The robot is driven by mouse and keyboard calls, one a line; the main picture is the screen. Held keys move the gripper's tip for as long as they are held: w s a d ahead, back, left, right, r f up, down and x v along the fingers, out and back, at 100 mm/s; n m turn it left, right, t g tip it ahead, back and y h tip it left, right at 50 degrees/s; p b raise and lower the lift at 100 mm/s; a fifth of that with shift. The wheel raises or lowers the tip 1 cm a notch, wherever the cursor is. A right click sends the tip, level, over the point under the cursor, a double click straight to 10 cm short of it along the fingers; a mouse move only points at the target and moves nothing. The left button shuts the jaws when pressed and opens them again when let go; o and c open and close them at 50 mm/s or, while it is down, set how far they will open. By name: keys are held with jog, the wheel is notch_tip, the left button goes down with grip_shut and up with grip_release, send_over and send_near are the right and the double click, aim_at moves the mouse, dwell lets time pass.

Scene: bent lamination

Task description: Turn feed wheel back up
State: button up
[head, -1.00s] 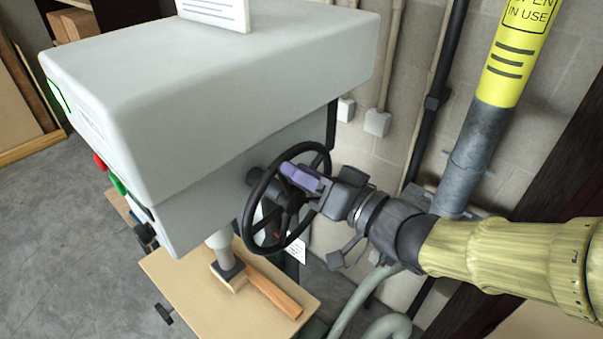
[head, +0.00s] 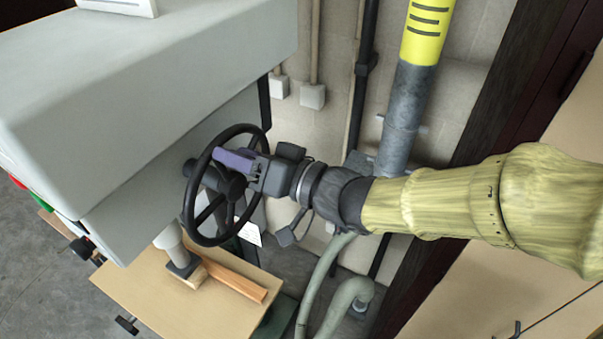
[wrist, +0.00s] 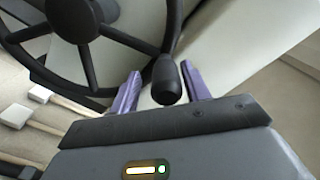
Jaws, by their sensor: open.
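The black feed wheel (head: 187,207) is a spoked handwheel on the right side of the grey machine head. My gripper (head: 228,160) is at the wheel's upper right side in the head view, its purple fingers overlapping the rim. In the wrist view the wheel (wrist: 90,80) fills the upper left, and its dark handle knob (wrist: 167,80) points between the two purple fingers of my gripper (wrist: 160,90). The fingers stand apart with a gap on each side of the knob. The gripper is open. In the head view the knob is hidden behind the gripper.
The grey machine head (head: 160,70) is directly left of the wheel. A wooden table (head: 150,300) below carries a wood strip (head: 235,282). A grey pipe with a yellow sleeve (head: 405,105) and a hose (head: 320,275) stand near my forearm.

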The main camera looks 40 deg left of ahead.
jog(key=b+v, duration=0.4)
jog(key=v, duration=1.3)
jog(key=shift+d, duration=0.3)
jog(key=shift+s, duration=0.1)
